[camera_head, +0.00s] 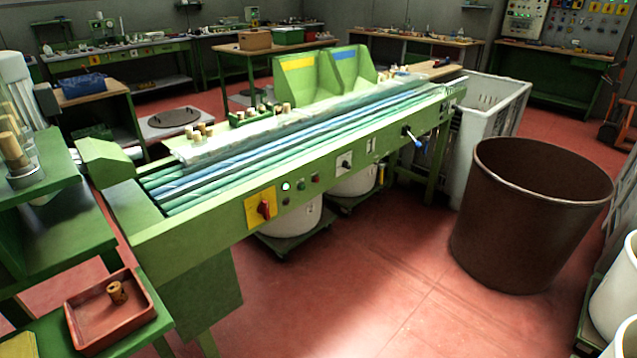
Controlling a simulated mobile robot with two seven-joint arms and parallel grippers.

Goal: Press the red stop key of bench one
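A long green sorting bench (200,235) with blue and green belts crosses the middle of the view. Its front panel carries a red rotary switch (264,209) on a yellow plate. To the right of that sit a white lit button (286,187), a green button (301,184) and a small red button (316,178). The labels are too small to read, so I cannot tell the bench's number. Neither of my grippers is in view, and nothing touches the panel.
A large brown bin (530,215) stands to the right of the bench. White tubs (292,220) on dollies sit under it. A red tray (110,312) with a cork piece is at the lower left. The red floor in front is clear.

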